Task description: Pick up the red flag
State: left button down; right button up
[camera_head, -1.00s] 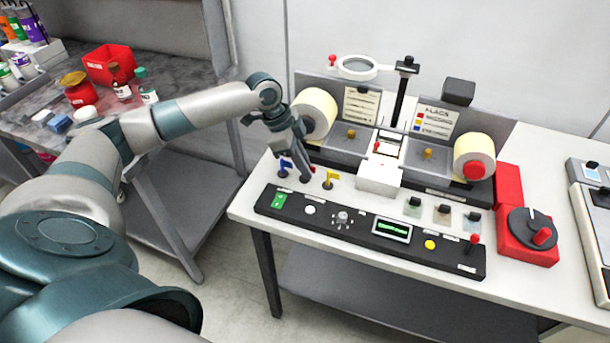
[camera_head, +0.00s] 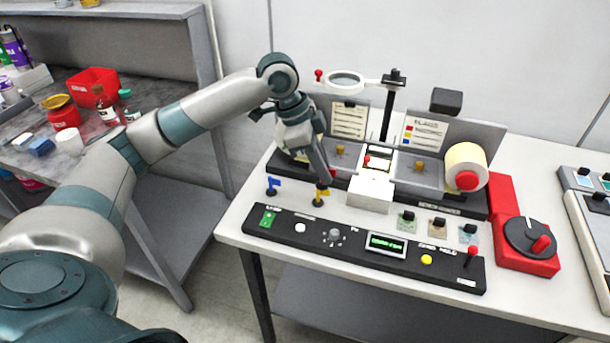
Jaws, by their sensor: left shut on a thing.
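My left gripper (camera_head: 322,177) points down over the left part of the white table and is shut on the red flag (camera_head: 332,172). Only a small red part shows beside the fingertips; the rest is hidden by the fingers. The yellow flag (camera_head: 321,195) stands just below and in front of the fingertips. The blue flag (camera_head: 272,185) stands to the left, apart from the gripper. The space between the blue and yellow flags is bare. My right gripper is not in view.
The black control panel (camera_head: 300,228) runs along the table's front edge. The label rewinder (camera_head: 415,180), with a label roll (camera_head: 466,165) and magnifier (camera_head: 345,80), stands behind. A red dial box (camera_head: 527,246) is at the right. A grey bench (camera_head: 180,130) stands at the left.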

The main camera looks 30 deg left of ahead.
pick_arm(q)
jog(key=d+r, duration=0.2)
jog(key=d, duration=0.1)
jog(key=shift+s+d, duration=0.1)
jog(key=shift+d, duration=0.1)
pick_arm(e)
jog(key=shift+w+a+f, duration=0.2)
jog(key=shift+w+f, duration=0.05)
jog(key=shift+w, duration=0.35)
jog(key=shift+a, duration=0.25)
